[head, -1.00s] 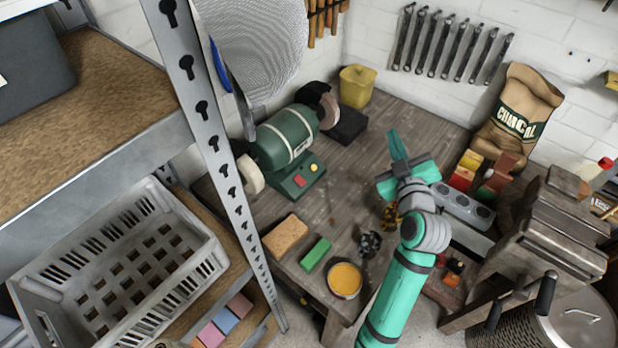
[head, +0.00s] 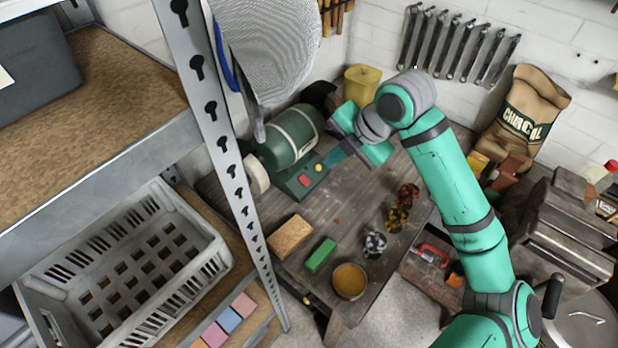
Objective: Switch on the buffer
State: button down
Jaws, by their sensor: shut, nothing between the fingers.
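The buffer (head: 291,140) is a green bench machine at the back left of the workbench, with a pale wheel (head: 255,174) at its near end. Its base carries a red button (head: 305,181) and a yellow button (head: 318,167) on the front face. My gripper (head: 328,163) is shut and empty. Its tips are just right of the yellow button, close to the base; whether they touch it I cannot tell.
A metal shelf post (head: 222,145) stands left of the buffer. A tan block (head: 289,237), a green block (head: 320,255) and an orange-filled tin (head: 349,281) lie at the bench's near edge. A yellow container (head: 361,84) stands behind.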

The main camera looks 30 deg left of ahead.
aim_at(308, 183)
jog(key=shift+s+d, duration=0.15)
jog(key=shift+d, duration=0.05)
jog(key=shift+f, duration=0.1)
jog(key=x, duration=1.4)
jog(key=shift+d+f, duration=0.1)
jog(key=shift+d, duration=0.05)
jog(key=shift+f, duration=0.1)
